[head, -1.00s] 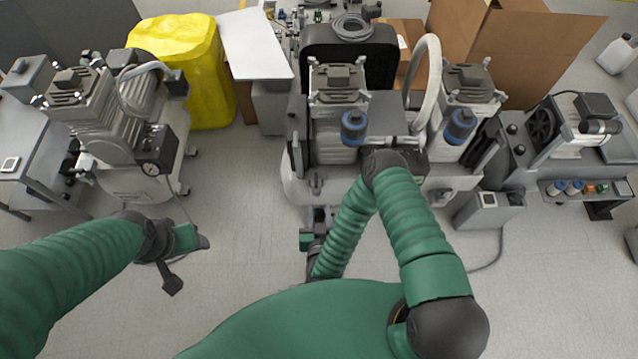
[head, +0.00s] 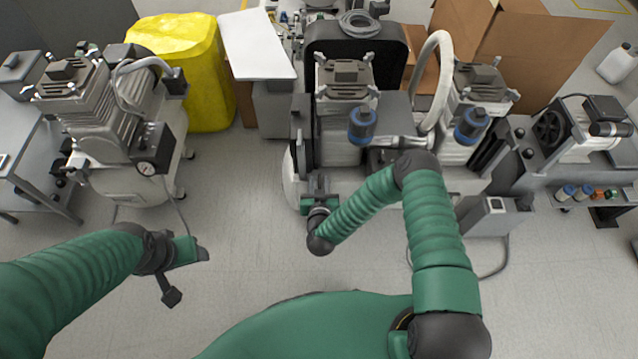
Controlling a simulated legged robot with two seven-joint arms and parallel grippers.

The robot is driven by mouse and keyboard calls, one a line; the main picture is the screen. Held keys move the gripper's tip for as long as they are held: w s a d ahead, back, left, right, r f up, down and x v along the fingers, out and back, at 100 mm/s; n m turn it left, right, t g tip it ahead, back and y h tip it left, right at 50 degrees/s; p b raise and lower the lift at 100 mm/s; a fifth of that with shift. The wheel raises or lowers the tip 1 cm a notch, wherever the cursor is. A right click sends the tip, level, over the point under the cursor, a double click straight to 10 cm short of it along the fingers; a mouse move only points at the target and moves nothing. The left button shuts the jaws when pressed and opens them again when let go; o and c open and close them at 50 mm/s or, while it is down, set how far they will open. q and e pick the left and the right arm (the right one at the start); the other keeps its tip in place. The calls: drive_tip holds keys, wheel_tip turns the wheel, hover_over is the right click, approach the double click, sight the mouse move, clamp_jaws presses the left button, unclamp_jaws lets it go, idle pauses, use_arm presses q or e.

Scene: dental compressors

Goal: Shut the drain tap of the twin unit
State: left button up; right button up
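The twin unit is the two-headed compressor in the middle, with a pale tank (head: 291,180) under its grey pump heads (head: 345,85). My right gripper (head: 319,184) is at the lower left front of this tank, pointing away from me. A small dark fitting showed at this spot in the earlier view. The gripper now covers it, so I cannot make out the drain tap or its handle position. I cannot tell whether the fingers touch it or how far apart they are. My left gripper (head: 200,252) hangs over bare floor at the left, away from the unit; its finger gap is not clear.
A single compressor (head: 110,120) with a gauge stands at the left, by a grey table (head: 45,170). A yellow-covered drum (head: 190,70) and cardboard boxes (head: 520,50) stand behind. A grey box (head: 490,213) with a cable is at the unit's right. Floor in front is clear.

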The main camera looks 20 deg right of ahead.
drive_tip(key=shift+d+f, duration=0.1)
drive_tip(key=shift+d, duration=0.15)
clamp_jaws()
use_arm(q)
drive_tip(key=shift+d, duration=0.25)
drive_tip(key=shift+a+r, duration=0.1)
use_arm(e)
drive_tip(key=shift+a, duration=0.15)
